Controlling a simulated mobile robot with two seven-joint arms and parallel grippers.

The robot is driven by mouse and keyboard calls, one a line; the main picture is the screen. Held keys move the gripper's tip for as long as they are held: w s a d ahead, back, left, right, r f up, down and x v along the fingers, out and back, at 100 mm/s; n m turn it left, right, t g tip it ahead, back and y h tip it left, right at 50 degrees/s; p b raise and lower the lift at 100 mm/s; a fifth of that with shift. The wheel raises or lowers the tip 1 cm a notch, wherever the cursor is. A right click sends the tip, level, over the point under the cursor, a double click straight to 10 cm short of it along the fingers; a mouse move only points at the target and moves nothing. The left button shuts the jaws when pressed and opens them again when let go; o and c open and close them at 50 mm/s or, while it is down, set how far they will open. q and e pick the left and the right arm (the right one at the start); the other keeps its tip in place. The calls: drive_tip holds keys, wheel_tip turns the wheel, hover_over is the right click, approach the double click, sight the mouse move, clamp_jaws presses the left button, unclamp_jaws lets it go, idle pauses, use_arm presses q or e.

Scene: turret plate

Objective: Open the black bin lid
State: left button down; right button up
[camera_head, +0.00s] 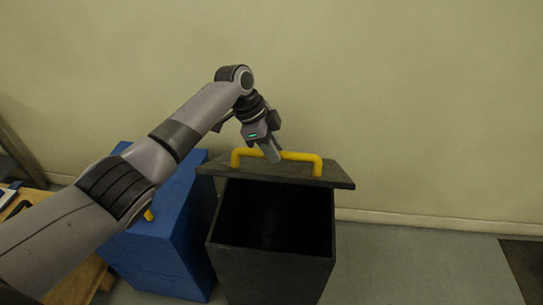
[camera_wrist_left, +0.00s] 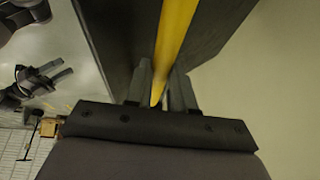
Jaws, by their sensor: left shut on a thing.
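The black bin (camera_head: 270,262) stands in the middle of the head view with its dark inside showing. Its black lid (camera_head: 225,166) is raised at the back edge and seen nearly edge-on. The lid's yellow handle (camera_head: 303,156) is on top.
A blue bin (camera_head: 165,230) stands close to the left of the black bin, partly behind my left arm. A wooden table (camera_head: 85,285) is at the lower left. The wall (camera_head: 420,110) is close behind the bins.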

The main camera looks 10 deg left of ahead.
use_arm(q)
drive_tip(key=shift+w+a+f, duration=0.15)
drive_tip(key=shift+f, duration=0.2)
drive_tip(key=c, duration=1.3)
unclamp_jaws()
drive_tip(key=o, duration=0.3)
drive_tip(key=shift+w+f, duration=0.25)
drive_tip(key=shift+o, duration=0.2)
drive_tip(key=shift+w, duration=0.15)
drive_tip(key=shift+s+r, duration=0.2)
drive_tip(key=shift+r, duration=0.05)
drive_tip(key=shift+v, duration=3.45)
